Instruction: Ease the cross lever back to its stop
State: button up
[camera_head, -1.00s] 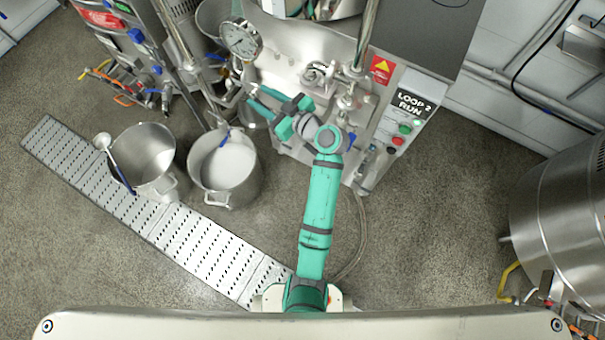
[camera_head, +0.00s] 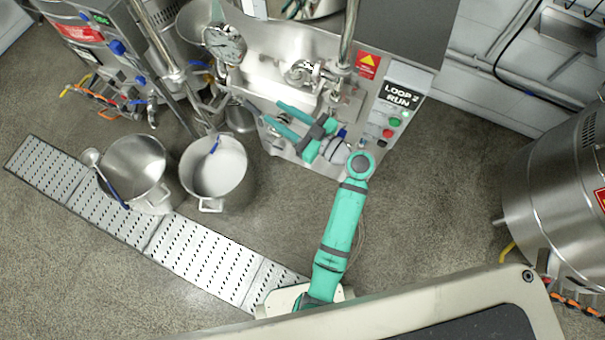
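The steel machine front (camera_head: 285,45) stands at the top middle, with a label reading LOOP 2 RUN. A metal fitting with short arms (camera_head: 304,72) sits on its front and may be the cross lever; I cannot tell for sure. A small blue handle (camera_head: 341,133) shows beside my wrist.
A pressure gauge (camera_head: 223,44) and a control panel with green and red buttons (camera_head: 391,127) flank the front. Two steel pots (camera_head: 212,168) (camera_head: 135,165) stand at left by a perforated floor grate (camera_head: 205,262). A large steel vessel (camera_head: 553,205) is at right. Floor between is clear.

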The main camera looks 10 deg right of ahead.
jog(key=s+d+f+m+h, duration=0.1)
jog(key=s+f+m+h, duration=0.6)
jog(key=f, duration=0.5)
jog(key=s+d+f+m+h, duration=0.1)
jog(key=s+f+h, duration=0.3)
jog(key=s, duration=0.8)
jog(key=shift+s+d+f+m+g, duration=0.15)
jog(key=shift+m+g, duration=0.15)
jog(key=shift+g, duration=0.1)
